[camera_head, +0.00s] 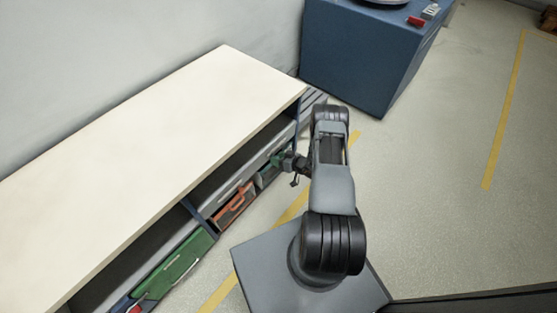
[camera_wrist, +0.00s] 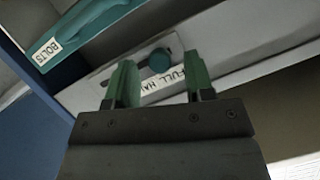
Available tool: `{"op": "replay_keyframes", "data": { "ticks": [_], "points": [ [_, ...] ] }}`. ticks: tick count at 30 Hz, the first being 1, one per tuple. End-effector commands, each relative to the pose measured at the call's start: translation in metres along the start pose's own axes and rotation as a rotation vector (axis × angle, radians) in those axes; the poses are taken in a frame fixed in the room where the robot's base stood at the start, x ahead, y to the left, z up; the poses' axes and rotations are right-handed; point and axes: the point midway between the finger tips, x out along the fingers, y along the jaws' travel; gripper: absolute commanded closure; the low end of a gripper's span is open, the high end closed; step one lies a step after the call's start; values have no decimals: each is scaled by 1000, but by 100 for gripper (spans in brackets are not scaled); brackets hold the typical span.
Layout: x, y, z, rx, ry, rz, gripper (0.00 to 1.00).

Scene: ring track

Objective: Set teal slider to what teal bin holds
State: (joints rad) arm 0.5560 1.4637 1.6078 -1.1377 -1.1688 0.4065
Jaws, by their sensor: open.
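The teal bin (camera_wrist: 100,22) shows at the upper left of the wrist view, with a white label reading BOLTS. Its inside is not in view. Below it is a pale slider plate (camera_wrist: 100,86) with a dark slot, a round teal knob (camera_wrist: 158,61) and a printed scale. In the head view my gripper (camera_head: 295,165) is beside the shelf's far end.
A long cream-topped shelf unit (camera_head: 150,140) runs along the wall. A green bin (camera_head: 175,266) and an orange bin (camera_head: 235,205) sit in its lower row. A blue machine cabinet (camera_head: 350,55) stands beyond the far end. Open floor with yellow lines (camera_head: 503,110) lies to the right.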

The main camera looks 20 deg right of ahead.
Motion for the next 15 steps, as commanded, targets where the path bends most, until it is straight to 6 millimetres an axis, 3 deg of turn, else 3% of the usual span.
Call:
{"op": "replay_keyframes", "data": {
  "ticks": [11, 15],
  "points": [
    [5, 0, 0, 1, -1, 0, 51],
    [5, 0, 0, 1, -1, 0, 62]
  ]
}}
